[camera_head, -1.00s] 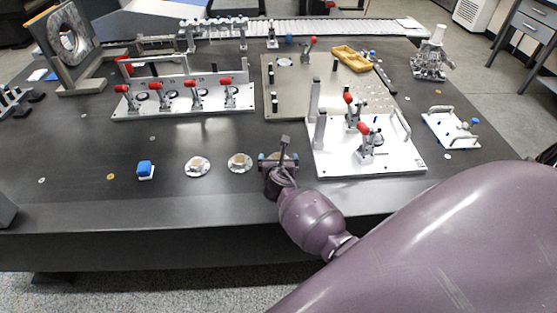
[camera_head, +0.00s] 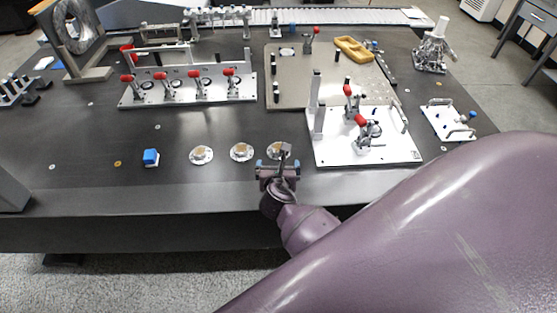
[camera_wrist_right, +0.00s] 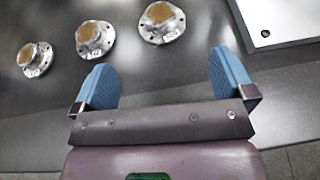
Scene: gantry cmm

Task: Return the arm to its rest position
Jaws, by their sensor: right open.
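My right arm (camera_head: 420,220) comes in from the lower right of the head view. Its right gripper (camera_head: 278,164) is near the table's front edge, close to the rightmost of three round metal flange parts (camera_head: 278,149). In the right wrist view the right gripper (camera_wrist_right: 163,85) is open, with its blue fingers apart and nothing between them. The three flanges (camera_wrist_right: 94,38) lie on the table ahead of the fingers, apart from them. My left gripper is not in view.
The dark table (camera_head: 80,195) holds a white fixture plate with red-handled clamps (camera_head: 365,150) right of the gripper. A longer clamp fixture (camera_head: 190,92) stands behind. A blue-topped block (camera_head: 151,157) is at left. The table's front strip is clear.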

